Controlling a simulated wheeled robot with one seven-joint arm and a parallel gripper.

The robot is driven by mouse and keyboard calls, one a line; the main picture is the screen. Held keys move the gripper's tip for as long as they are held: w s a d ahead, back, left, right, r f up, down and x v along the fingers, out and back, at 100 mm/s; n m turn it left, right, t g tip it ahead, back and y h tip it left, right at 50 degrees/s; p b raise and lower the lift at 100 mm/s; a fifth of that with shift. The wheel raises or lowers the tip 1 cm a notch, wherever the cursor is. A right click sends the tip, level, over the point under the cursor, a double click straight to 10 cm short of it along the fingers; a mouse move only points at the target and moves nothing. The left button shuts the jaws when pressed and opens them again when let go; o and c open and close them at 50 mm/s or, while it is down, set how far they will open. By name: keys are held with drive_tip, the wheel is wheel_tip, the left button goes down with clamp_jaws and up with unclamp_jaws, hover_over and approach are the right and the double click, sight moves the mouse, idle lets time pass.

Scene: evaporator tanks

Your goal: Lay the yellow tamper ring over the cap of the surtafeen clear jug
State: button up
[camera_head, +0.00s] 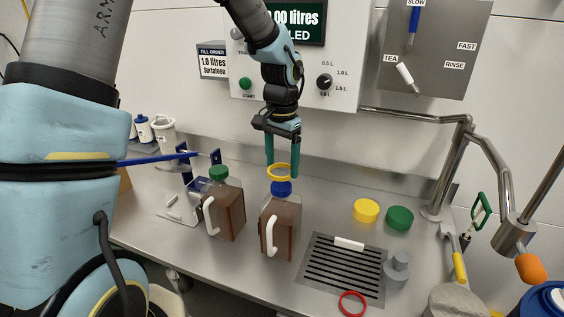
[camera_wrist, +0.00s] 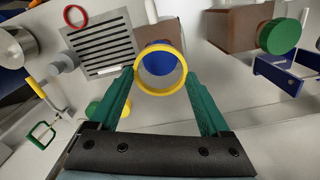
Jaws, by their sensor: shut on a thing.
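My gripper (camera_head: 282,164) is shut on the yellow tamper ring (camera_head: 279,178), which hangs between the fingertips. The ring is just above the blue cap (camera_head: 281,189) of a brown-filled jug (camera_head: 285,230) with a white handle. In the wrist view the ring (camera_wrist: 160,91) is between both fingertips, and the blue cap (camera_wrist: 158,62) shows through its opening. I cannot tell whether ring and cap touch. A second brown-filled jug (camera_head: 226,213) with a green cap (camera_head: 219,172) stands to the left. No name is readable on either jug.
A yellow lid (camera_head: 366,210) and a green lid (camera_head: 399,217) lie to the right. A drain grate (camera_head: 335,267) and a red ring (camera_head: 352,304) are in front of them. A blue bracket (camera_head: 187,165) stands by the left jug. Metal pipes (camera_head: 465,150) rise at the right.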

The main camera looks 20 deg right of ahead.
sight(282, 184)
drive_tip(key=shift+f, duration=0.3)
drive_tip(key=shift+f+b, duration=1.2)
drive_tip(key=shift+f, duration=0.45)
drive_tip(key=o, duration=1.1)
drive_tip(key=shift+r, duration=0.1)
wheel_tip(282, 184, up, 7)
drive_tip(key=p, duration=0.5)
drive_tip(key=shift+p, duration=0.4)
